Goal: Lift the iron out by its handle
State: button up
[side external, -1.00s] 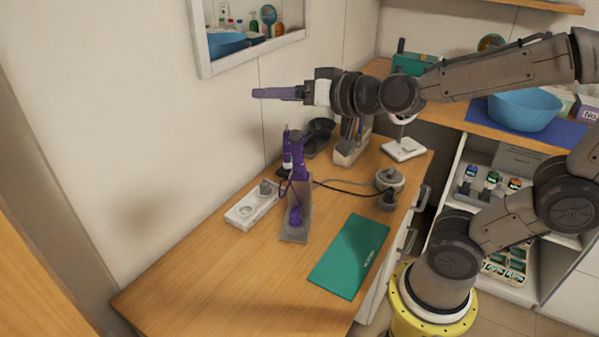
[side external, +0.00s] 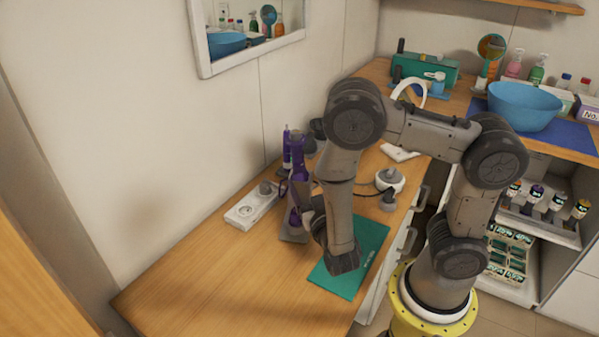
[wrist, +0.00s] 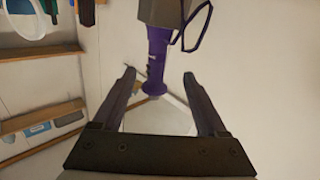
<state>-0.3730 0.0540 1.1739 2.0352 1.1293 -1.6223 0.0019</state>
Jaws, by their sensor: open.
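The iron (side external: 297,170) is purple and stands upright in a grey holder (side external: 293,236) on the wooden desk. In the wrist view the iron (wrist: 157,62) shows upside down, its purple end pointing down the picture, with the grey holder (wrist: 160,12) above it and a dark cord loop beside it. My gripper (wrist: 158,82) is open, with one finger on each side of the iron's end in that picture. No contact is visible, and I cannot tell the depth between them. In the side view my arm hides the fingers and part of the iron.
A white power strip (side external: 250,206) lies left of the holder. A teal mat (side external: 352,262) lies to the right, under my arm. A round grey-white object (side external: 389,180) with a dark cord is behind the mat. The desk's front left is clear. A mirror (side external: 247,30) hangs on the wall.

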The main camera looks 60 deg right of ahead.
aim_at(297, 164)
jog(key=x, duration=0.8)
jog(key=shift+w+d, duration=0.2)
jog(key=shift+w, duration=0.05)
jog(key=x, duration=0.4)
jog(key=shift+s+d, duration=0.25)
jog(key=shift+w+d, duration=0.35)
jog(key=shift+w, duration=0.1)
grip_shut()
